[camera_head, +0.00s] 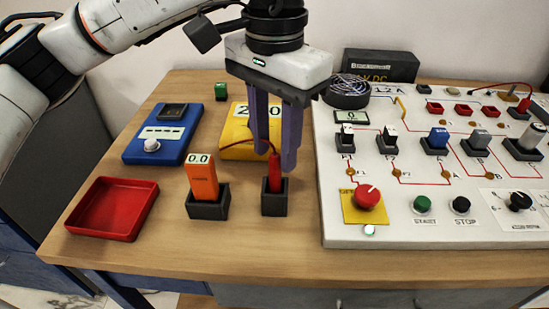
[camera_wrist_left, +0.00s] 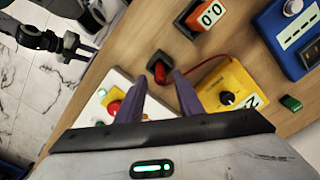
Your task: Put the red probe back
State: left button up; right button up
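The red probe (camera_head: 274,176) stands upright in a small dark holder (camera_head: 273,203) on the table; it also shows in the wrist view (camera_wrist_left: 160,71). A red lead runs from its top to the yellow meter (camera_head: 240,148). My left gripper (camera_head: 276,160) is just above the probe, pointing down. Its purple fingers are apart, one on each side of the probe's upper end in the head view, and no grip on it shows. In the wrist view the probe lies beyond the fingertips. My right gripper (camera_wrist_left: 84,47) shows only there, off the table, its fingers seemingly apart.
Left of the probe, an orange instrument (camera_head: 202,178) stands in a dark holder. A red tray (camera_head: 113,209) and a blue meter (camera_head: 163,134) lie further left. The white control panel (camera_head: 440,215) with switches and knobs is close on the right. The front table strip is clear.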

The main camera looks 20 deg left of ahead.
pick_arm(q)
notch_tip(320, 180, up, 8)
jog(key=p, duration=0.1)
dwell(2.7)
